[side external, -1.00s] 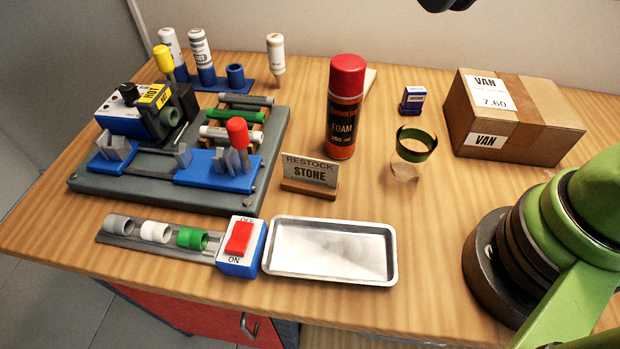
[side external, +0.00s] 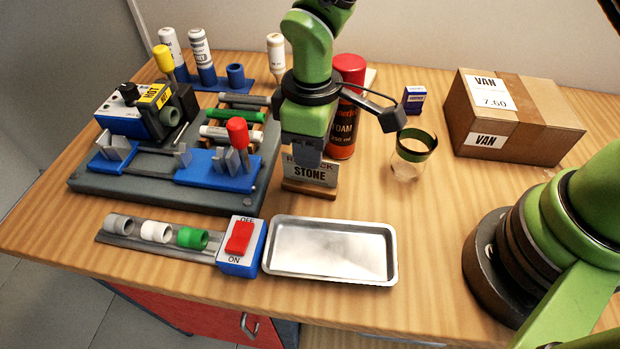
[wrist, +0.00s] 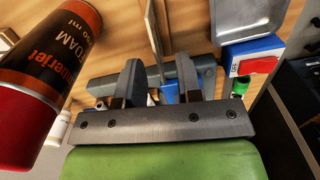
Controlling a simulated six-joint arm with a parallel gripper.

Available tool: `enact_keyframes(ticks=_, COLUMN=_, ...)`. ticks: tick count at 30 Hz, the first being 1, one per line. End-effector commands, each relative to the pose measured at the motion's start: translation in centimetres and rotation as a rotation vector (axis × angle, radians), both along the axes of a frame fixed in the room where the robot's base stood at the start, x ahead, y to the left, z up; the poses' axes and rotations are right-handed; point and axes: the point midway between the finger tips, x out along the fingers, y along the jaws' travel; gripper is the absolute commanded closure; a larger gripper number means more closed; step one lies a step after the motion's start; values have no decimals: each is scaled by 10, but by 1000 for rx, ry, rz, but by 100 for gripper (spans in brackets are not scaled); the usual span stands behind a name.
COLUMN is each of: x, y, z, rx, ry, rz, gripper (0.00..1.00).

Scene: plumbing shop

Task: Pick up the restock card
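The restock card (side external: 312,174), a pale card reading "STONE" on its lower line, stands upright in a wooden holder (side external: 309,189) in the side view. My gripper (side external: 306,155) is pointed down right at the card and hides part of its upper line. In the wrist view my gripper (wrist: 158,82) has its two dark fingers spread apart. The card (wrist: 154,32) appears there nearly edge-on, in line with the gap between the fingers. I cannot see a finger touching it.
A red-capped foam can (side external: 345,130) stands close behind the gripper; it is large in the wrist view (wrist: 45,75). An empty metal tray (side external: 330,250) lies in front. A fixture (side external: 160,185) is to the left, a green-rimmed jar (side external: 412,155) to the right.

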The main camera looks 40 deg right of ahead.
Motion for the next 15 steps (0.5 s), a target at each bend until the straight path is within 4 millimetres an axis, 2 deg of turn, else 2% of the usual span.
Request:
enact_keyframes(ticks=5, x=2, y=-1, z=-17, rx=-1, ry=3, rz=-2, gripper=67)
enact_keyframes(ticks=10, x=5, y=-1, z=-44, rx=-1, ry=4, rz=-1, gripper=67)
enact_keyframes(ticks=15, x=5, y=0, z=-56, rx=2, ry=1, rz=-2, gripper=67)
